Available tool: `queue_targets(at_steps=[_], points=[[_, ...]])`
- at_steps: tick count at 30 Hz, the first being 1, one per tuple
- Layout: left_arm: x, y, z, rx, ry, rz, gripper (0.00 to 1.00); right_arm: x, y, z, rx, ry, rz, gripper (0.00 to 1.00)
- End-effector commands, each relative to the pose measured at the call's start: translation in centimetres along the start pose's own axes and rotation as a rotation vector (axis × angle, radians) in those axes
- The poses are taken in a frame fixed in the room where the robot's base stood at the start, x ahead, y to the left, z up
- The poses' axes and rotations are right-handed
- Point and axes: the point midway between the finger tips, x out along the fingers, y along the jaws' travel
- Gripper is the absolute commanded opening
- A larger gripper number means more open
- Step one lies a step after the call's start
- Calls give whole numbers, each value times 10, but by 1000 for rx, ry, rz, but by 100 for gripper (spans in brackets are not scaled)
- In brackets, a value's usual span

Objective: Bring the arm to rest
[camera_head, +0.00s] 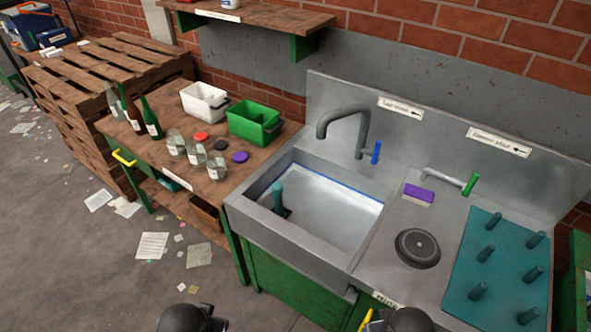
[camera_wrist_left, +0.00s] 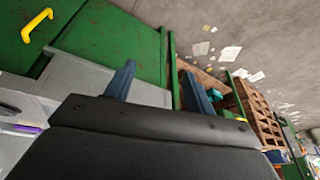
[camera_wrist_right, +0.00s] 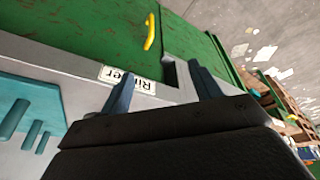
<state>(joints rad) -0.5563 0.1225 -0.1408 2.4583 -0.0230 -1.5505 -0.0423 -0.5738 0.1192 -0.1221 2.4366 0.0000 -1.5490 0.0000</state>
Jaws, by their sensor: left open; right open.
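My left gripper (camera_wrist_left: 160,85) shows in the left wrist view with its two blue-grey fingers apart and nothing between them. The green cabinet front (camera_wrist_left: 110,45) lies beyond it. My right gripper (camera_wrist_right: 160,92) shows in the right wrist view, also with its fingers apart and empty. The metal counter edge with a label reading in part "Rin" (camera_wrist_right: 112,75) lies close beyond its fingers. In the head view only dark rounded parts of my arms show at the bottom edge, and the fingertips are hidden there.
A steel sink (camera_head: 340,220) with a tap stands ahead. To its right are a round black disc (camera_head: 417,248), a purple sponge (camera_head: 418,195) and a teal peg board (camera_head: 495,270). A wooden bench (camera_head: 185,180) at left holds jars, bottles and two bins. Papers litter the floor.

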Motion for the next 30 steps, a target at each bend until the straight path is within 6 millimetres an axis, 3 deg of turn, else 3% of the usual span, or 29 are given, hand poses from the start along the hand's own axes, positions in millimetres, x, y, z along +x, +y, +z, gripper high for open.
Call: queue_targets(at_steps=[6, 17, 26, 30], points=[[-6, -3, 16, -63, -34, 14, 55, -19, 1, 0, 1, 5, 1, 63], [47, 2, 22, -58, -46, 19, 55, 35, -2, 5, 0, -9, -4, 63], [129, 10, 38, -56, -67, 27, 55, 118, -8, 19, -2, -31, -12, 63], [193, 17, 56, -54, -84, 34, 55, 182, -14, 35, -3, -46, -18, 63]])
